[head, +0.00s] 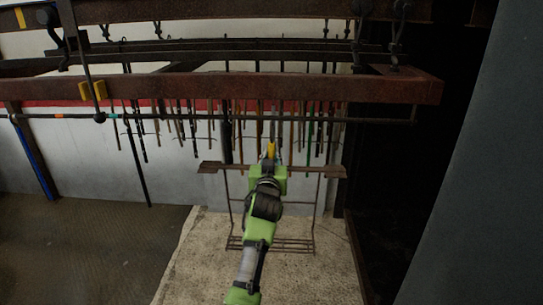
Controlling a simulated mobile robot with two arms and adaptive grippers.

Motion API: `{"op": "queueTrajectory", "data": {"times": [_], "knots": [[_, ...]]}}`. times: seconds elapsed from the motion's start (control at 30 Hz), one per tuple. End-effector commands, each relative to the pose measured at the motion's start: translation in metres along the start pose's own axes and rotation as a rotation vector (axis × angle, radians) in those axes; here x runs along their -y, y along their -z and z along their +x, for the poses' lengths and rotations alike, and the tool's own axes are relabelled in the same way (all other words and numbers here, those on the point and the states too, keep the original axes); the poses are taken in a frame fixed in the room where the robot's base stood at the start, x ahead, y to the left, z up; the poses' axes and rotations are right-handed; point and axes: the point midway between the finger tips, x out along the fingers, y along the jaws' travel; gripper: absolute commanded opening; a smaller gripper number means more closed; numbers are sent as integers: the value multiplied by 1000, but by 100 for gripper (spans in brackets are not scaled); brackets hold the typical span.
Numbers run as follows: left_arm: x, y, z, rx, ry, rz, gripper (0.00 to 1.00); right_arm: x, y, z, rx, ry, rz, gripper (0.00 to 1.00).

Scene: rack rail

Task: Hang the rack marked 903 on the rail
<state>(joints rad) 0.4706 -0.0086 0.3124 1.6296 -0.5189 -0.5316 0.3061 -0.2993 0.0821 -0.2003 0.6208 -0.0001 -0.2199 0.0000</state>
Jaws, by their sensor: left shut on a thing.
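A rusty wire rack (319,205) hangs upright in front of me, with a flat top bar and a slatted bottom. I cannot read a number on it. My left gripper (271,152), green and dark with a yellow part at its tip, is shut on the rack at the middle of its top bar. The arm hides the rack's middle. A thin dark rail (350,121) runs across the view below a rusty beam, above the rack in the picture. I cannot tell how far behind or before the rail the rack is. My right gripper is not in view.
The thick rusty beam (270,88) crosses above, with dark hooks and yellow clips (93,90). Several long rods and tools (140,130) hang behind against a white and red wall. A pale slab (205,265) lies below. A dark grey panel (475,180) stands at right.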

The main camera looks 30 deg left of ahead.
Motion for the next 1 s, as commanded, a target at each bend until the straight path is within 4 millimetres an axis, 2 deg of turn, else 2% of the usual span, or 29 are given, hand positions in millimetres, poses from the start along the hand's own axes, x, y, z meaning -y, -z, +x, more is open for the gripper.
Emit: {"op": "queueTrajectory", "data": {"times": [0.8,1.0], "knots": [[0,38,6,-5,0,0,0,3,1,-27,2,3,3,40],[0,41,7,-5,0,0,0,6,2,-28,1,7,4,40]]}}
